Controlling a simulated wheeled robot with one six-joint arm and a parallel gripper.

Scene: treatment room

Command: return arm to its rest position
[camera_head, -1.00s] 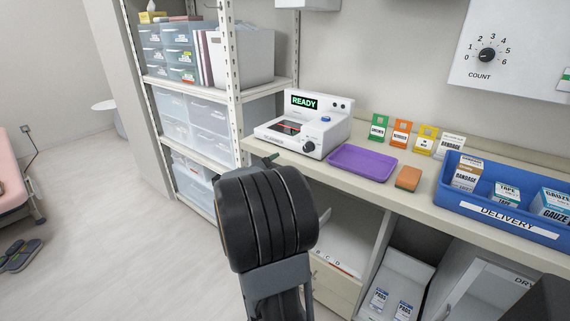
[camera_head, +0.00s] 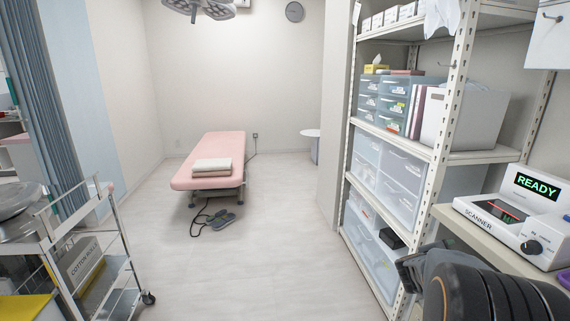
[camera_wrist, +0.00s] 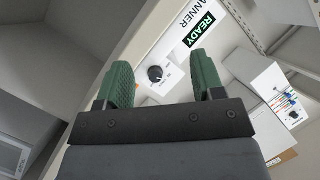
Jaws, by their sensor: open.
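My gripper (camera_wrist: 160,88) shows in the wrist view with its two green fingers spread apart and nothing between them. Beyond the fingers in that view is the white scanner (camera_wrist: 165,62) with its READY display and black knob. In the head view, my arm's dark, rounded link is at the lower right, in front of the counter. The fingers are hidden in the head view. The scanner (camera_head: 520,235) stands on the counter at the right edge there, its green display reading READY.
A shelf rack (camera_head: 437,140) with clear drawers stands left of the scanner. A metal cart (camera_head: 103,225) is at the left. The floor (camera_head: 270,260) between is clear.

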